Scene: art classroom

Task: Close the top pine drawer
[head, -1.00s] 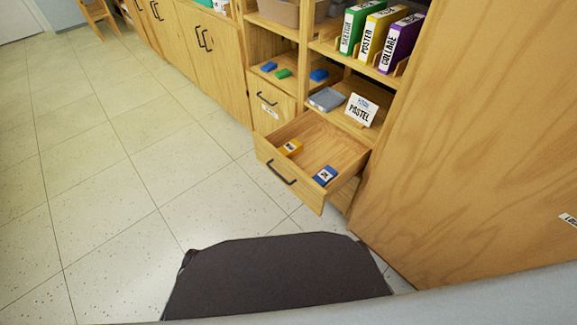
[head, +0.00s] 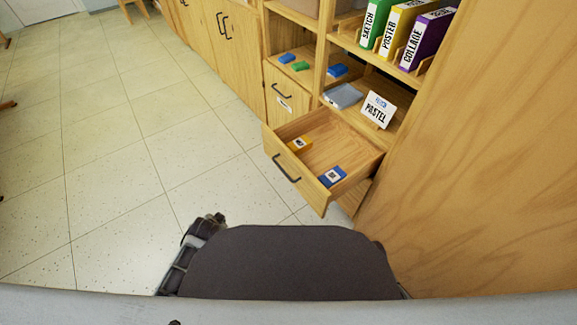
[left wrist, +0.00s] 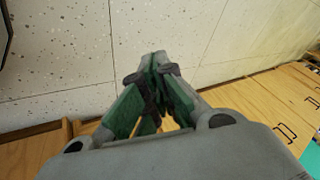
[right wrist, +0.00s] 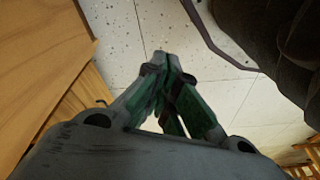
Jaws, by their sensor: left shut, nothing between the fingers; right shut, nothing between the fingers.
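The top pine drawer (head: 297,184) is pulled out of the pine cabinet in the head view, its dark bar handle (head: 286,168) facing lower left. My left gripper (left wrist: 158,60) is shut and empty above the floor in the left wrist view. My right gripper (right wrist: 163,60) is shut and empty above the floor in the right wrist view, with pine surfaces to its left. Neither gripper touches the drawer in these views.
A tall wooden panel (head: 460,190) stands right of the drawer. Above it, a shelf holds a grey tray (head: 343,96) and a PASTEL card (head: 378,109). The tiled floor (head: 140,170) on the left is clear.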

